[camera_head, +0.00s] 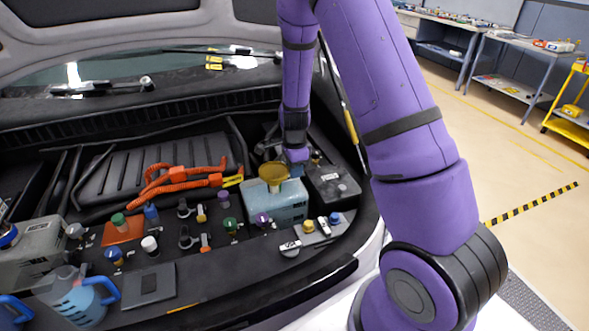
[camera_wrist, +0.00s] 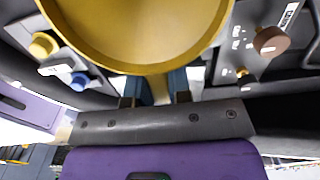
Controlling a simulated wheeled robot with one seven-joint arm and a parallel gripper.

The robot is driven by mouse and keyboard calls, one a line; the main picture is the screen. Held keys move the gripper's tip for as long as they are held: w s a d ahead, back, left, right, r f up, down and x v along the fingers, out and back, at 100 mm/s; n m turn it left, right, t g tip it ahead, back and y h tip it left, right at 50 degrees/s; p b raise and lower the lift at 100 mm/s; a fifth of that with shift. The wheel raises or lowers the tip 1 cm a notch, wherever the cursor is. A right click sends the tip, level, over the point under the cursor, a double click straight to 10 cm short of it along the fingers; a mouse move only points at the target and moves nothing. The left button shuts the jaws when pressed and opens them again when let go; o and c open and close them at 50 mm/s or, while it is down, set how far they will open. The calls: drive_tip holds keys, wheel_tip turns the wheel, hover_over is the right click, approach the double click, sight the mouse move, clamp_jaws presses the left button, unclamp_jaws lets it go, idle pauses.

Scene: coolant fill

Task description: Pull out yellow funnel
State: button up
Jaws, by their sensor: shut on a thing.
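The yellow funnel (camera_head: 273,172) sits at the top of the pale blue translucent coolant tank (camera_head: 276,208) in the engine bay. In the wrist view the funnel's wide bowl (camera_wrist: 140,62) fills the top middle, close to the camera. My gripper (camera_head: 293,166) is beside the funnel's right side in the head view. In the wrist view my gripper's two fingers (camera_wrist: 155,88) stand either side of a yellow part under the bowl and are shut on it. The funnel's spout and the tank opening are hidden.
Several coloured caps and knobs surround the tank, including a purple cap (camera_head: 262,220) and a yellow cap (camera_head: 308,226). Orange cables (camera_head: 180,178) lie to the left. A blue-handled jug (camera_head: 78,298) stands at lower left. The raised hood (camera_head: 130,30) hangs above.

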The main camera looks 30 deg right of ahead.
drive_tip(key=shift+r, duration=0.4)
idle(0.4)
drive_tip(key=shift+r, duration=2.3)
